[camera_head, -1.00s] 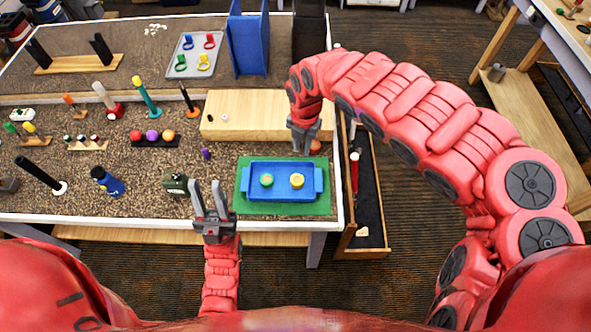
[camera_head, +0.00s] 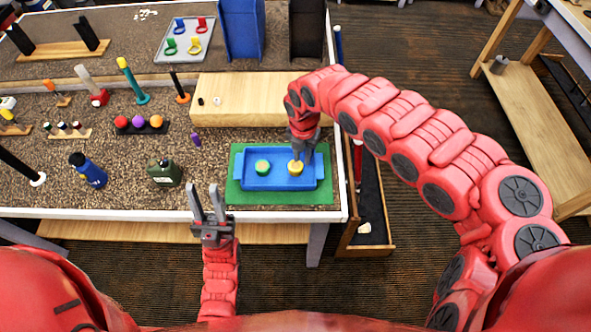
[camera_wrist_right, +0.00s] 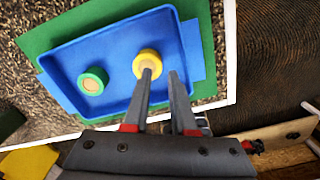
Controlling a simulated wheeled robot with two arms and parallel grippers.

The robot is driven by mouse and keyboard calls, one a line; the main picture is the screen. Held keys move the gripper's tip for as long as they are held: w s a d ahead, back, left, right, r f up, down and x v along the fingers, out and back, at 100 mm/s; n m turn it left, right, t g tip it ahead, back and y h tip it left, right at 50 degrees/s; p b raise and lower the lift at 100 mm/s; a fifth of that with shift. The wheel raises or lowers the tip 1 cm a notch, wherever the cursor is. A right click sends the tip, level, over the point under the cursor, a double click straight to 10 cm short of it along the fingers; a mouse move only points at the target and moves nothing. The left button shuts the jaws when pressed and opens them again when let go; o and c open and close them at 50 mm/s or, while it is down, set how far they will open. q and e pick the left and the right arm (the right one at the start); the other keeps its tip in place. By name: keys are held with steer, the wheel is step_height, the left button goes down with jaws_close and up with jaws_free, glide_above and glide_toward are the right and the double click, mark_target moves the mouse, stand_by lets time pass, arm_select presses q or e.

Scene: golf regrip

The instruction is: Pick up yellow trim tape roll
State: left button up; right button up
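The yellow trim tape roll (camera_head: 295,168) lies in the right part of a blue tray (camera_head: 240,183). It also shows in the right wrist view (camera_wrist_right: 147,63), beyond my fingertips. A green roll (camera_head: 262,167) lies to its left in the same tray, and shows in the right wrist view (camera_wrist_right: 93,80). My right gripper (camera_head: 302,158) is over the right part of the tray, close to the yellow roll. In the right wrist view its fingers (camera_wrist_right: 160,76) are apart with nothing between them; one fingertip overlaps the yellow roll. My left gripper (camera_head: 207,190) is open and empty at the table's front edge.
The tray sits on a green mat (camera_head: 236,196) near the table's front right corner. A wooden block (camera_head: 245,98) lies behind it. A dark green canister (camera_head: 164,172) and a purple piece (camera_head: 196,139) stand left. An open drawer (camera_head: 368,205) is to the right.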

mark_target(301, 167)
steer(key=shift+s+a+f, duration=0.2)
steer(key=shift+f, duration=0.45)
steer(key=shift+w+f+p, duration=0.1)
steer(key=shift+f+p, duration=0.55)
steer(key=shift+f, duration=0.95)
jaws_close()
